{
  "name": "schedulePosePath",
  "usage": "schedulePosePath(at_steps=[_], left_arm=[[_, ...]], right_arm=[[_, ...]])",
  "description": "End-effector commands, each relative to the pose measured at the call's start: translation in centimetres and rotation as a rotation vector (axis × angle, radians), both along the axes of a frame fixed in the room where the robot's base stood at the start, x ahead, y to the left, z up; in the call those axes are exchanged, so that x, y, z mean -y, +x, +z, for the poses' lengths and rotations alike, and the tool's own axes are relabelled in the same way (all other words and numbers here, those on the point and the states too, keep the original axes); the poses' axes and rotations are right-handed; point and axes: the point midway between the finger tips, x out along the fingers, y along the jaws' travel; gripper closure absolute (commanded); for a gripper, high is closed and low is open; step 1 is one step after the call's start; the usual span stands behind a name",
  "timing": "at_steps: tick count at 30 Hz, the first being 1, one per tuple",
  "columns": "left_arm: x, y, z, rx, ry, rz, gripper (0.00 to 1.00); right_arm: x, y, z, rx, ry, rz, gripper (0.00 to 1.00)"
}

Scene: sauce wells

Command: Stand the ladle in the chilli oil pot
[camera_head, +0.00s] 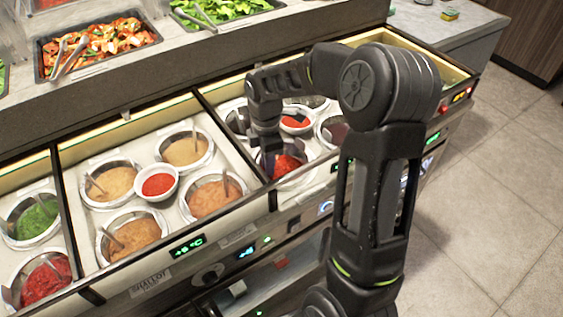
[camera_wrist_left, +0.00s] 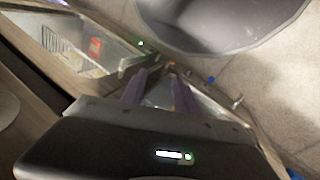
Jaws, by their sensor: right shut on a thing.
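A metal pot of red, chunky sauce (camera_head: 287,165), which looks like the chilli oil pot, sits in the right-hand well section. My right gripper (camera_head: 268,150) points down at this pot's left side and covers part of it. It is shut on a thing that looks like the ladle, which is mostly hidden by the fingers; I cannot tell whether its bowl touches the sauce. My left gripper (camera_wrist_left: 160,88) shows only in the left wrist view, its two fingers apart with nothing between them, away from the pots.
Another pot of red sauce (camera_head: 42,280) stands at the lower left, below a green one (camera_head: 35,218). Several brown sauce pots surround a white bowl of red sauce (camera_head: 157,183). A second white bowl (camera_head: 295,121) is behind my right gripper. Food trays (camera_head: 98,48) line the raised shelf.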

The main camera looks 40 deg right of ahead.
Motion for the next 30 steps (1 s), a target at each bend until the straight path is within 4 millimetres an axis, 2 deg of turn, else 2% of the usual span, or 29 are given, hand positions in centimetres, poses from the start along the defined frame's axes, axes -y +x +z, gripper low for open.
schedulePosePath(at_steps=[23,24,30], left_arm=[[0.00,0.00,-0.10,0.000,0.000,0.000,0.64],[0.00,0.00,-0.10,0.000,0.000,0.000,0.64],[0.00,0.00,-0.11,0.000,0.000,0.000,0.64]], right_arm=[[0.00,-0.01,-0.42,0.000,0.000,0.000,1.00],[0.00,-0.01,-0.43,-0.001,0.000,0.000,0.87],[0.00,-0.01,-0.41,0.000,0.000,0.000,0.70]])
